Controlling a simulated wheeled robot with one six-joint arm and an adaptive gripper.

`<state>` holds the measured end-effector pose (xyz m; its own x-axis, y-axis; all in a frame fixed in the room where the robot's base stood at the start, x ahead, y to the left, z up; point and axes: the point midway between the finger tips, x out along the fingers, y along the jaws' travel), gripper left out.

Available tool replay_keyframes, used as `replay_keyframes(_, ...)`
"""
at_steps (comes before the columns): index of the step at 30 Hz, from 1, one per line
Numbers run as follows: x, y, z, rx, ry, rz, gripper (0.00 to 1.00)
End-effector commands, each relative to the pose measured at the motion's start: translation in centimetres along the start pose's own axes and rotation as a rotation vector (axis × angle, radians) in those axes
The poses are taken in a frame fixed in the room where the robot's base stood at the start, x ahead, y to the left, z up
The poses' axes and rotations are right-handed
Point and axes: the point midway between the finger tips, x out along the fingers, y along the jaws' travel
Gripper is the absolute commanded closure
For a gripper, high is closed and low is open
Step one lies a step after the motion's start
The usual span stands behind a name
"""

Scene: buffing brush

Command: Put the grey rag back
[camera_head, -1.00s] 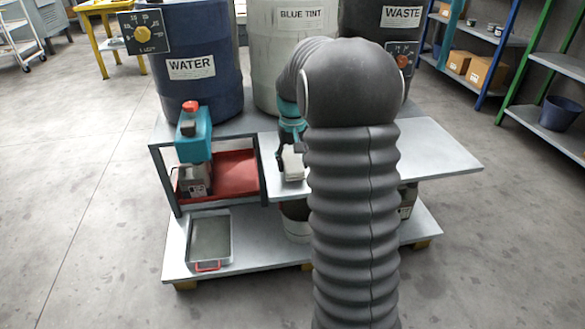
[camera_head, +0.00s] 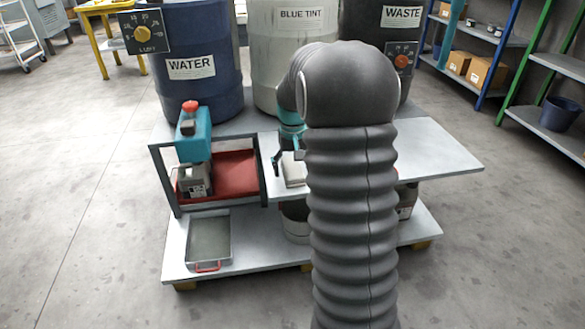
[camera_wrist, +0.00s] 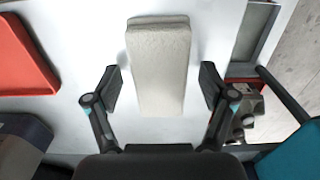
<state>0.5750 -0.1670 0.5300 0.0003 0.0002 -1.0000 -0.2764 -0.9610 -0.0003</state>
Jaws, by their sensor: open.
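The grey rag (camera_head: 293,172) is a pale, flat, block-like piece lying on the white tabletop (camera_head: 430,160), right of the red tray. In the wrist view the rag (camera_wrist: 158,62) runs lengthwise up the middle. My gripper (camera_wrist: 161,87) is open, one finger on each side of the rag's nearer half, with a visible gap on both sides. In the head view my gripper (camera_head: 286,158) is just above and around the rag. My arm hides part of the tabletop and anything behind it.
A metal tray (camera_head: 209,240) with a red handle lies on the lower shelf. Drums labelled water (camera_head: 195,85), blue tint (camera_head: 290,55) and waste (camera_head: 405,50) stand behind. The tabletop's right part is clear.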

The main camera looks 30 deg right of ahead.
Motion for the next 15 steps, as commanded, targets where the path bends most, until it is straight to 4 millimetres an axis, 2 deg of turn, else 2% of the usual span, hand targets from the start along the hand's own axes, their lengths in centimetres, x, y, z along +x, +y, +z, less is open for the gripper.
replay_keyframes(5,-1.8,0.0,-0.1,0.000,0.005,0.000,0.17)
replay_keyframes(15,-8.5,0.0,-0.1,0.000,0.003,0.000,0.17)
